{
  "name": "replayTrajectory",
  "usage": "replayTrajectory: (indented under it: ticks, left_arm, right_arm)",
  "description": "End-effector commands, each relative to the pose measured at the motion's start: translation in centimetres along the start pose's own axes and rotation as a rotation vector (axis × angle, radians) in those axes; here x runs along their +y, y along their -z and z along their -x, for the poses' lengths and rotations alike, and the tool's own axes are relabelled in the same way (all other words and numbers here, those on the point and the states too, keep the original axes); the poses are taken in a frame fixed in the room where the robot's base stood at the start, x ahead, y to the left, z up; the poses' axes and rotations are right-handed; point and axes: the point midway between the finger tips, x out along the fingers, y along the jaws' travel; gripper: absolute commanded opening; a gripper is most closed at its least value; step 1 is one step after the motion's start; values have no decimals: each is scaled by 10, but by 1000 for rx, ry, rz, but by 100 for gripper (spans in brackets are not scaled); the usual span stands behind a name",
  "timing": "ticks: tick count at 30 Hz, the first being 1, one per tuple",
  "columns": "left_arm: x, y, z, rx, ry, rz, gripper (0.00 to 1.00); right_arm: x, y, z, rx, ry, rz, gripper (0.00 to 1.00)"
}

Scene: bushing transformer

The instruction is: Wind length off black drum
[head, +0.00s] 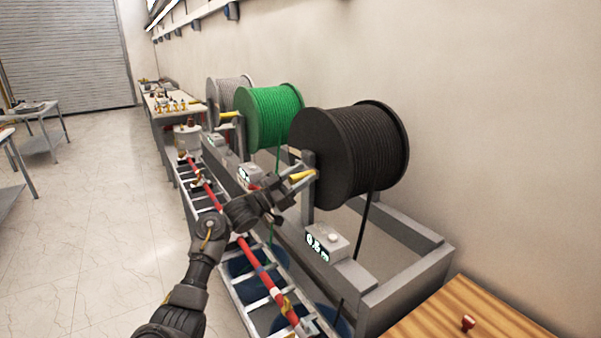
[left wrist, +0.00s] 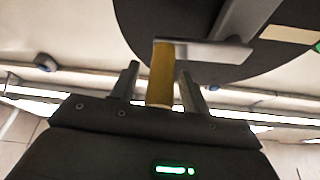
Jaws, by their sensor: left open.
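The black drum (head: 368,150) is wound with black cable and sits on a grey frame on the right in the head view. A yellow crank handle (head: 302,175) sticks out from its near side. A strand of black cable hangs down below the drum. My left gripper (head: 287,193) is at the crank handle. In the left wrist view, the yellow handle (left wrist: 161,75) stands between the two open fingers of the left gripper (left wrist: 159,78), with gaps seen on both sides. The dark drum disc is behind it. My right gripper is not in view.
A counter box (head: 328,243) with a lit display sits on the frame below the drum. A green drum (head: 272,115) and a grey drum (head: 230,90) stand farther back. A red bar (head: 262,265) and a ladder-like rack run along the front. A wooden top (head: 465,315) is at lower right.

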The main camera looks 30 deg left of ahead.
Motion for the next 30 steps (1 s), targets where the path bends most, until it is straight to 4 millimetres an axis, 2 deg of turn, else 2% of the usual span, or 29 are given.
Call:
replayTrajectory:
  ticks: [7,18,25,30]
  left_arm:
    - [0,0,0,0,0,0,46]
    - [0,0,0,0,0,0,0]
    - [1,-4,1,0,-5,-13,0]
    - [3,-19,8,-1,-45,-112,0]
  right_arm:
    - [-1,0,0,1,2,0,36]
    - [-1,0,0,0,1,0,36]
    - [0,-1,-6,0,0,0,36]
    - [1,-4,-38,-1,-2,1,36]
